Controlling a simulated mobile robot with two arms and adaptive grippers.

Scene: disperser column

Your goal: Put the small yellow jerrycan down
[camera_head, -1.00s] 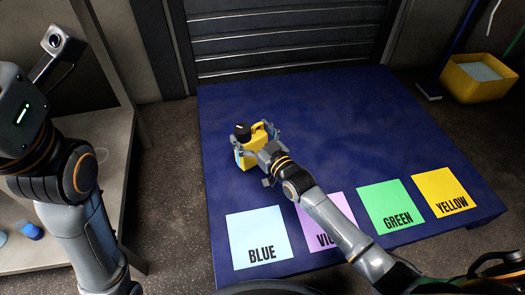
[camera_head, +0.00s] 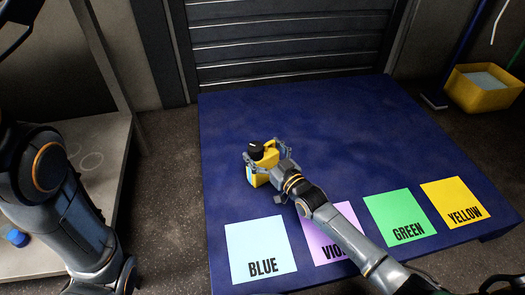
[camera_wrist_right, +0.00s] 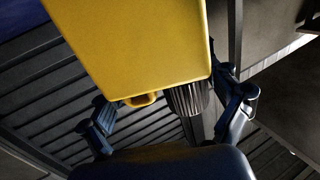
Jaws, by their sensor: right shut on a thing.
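The small yellow jerrycan (camera_head: 267,163) has a black cap and is over the left part of the blue table (camera_head: 330,120). It looks upright. My right gripper (camera_head: 265,158) is shut around its sides, with one finger on each side. In the right wrist view the jerrycan's yellow body (camera_wrist_right: 140,40) fills the top middle, with its ribbed black cap (camera_wrist_right: 187,98) below it, between the fingers of my right gripper (camera_wrist_right: 165,105). I cannot tell whether its base touches the table. My left arm shows at the left edge, but its gripper is out of view.
Colour cards lie along the table's front: blue (camera_head: 260,245), violet (camera_head: 325,225), green (camera_head: 400,212) and yellow (camera_head: 455,195). The table's middle and back are clear. A grey shelf (camera_head: 95,165) stands left, a yellow bucket (camera_head: 485,95) at the back right.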

